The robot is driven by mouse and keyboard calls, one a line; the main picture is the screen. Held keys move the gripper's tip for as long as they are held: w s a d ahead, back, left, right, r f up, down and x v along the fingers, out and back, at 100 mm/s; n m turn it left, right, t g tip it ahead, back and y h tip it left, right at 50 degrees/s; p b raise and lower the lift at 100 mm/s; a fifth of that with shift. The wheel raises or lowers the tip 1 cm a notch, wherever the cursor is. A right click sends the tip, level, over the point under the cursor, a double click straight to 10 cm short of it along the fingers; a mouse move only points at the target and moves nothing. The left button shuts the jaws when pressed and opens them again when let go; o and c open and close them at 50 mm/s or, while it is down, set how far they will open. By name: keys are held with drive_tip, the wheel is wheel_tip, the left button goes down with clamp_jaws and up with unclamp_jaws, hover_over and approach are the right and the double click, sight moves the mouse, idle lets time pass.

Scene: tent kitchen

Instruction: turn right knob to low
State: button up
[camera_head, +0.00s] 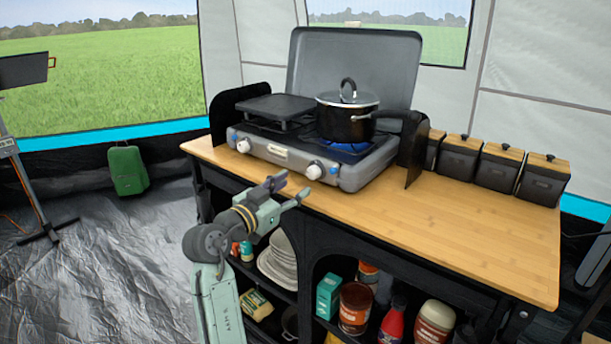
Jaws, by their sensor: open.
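The right knob (314,170) is a white dial with a blue mark on the front panel of the grey camping stove (353,176). A blue flame (345,148) shows under the black lidded pot (345,124) on the right burner. The exact setting of the right knob is too small to read.
A dark griddle plate (274,107) covers the left burner. The raised lid (352,65) stands behind, with black side screens. Several black canisters (497,166) line the counter's back right. The wooden counter (470,235) is clear at right. Shelves below hold plates (278,264) and jars.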

sight(311, 174)
drive_tip(key=p+x, duration=0.1)
drive_tip(key=x, duration=0.5)
drive_tip(key=shift+w, duration=0.1)
clamp_jaws()
idle(0.5)
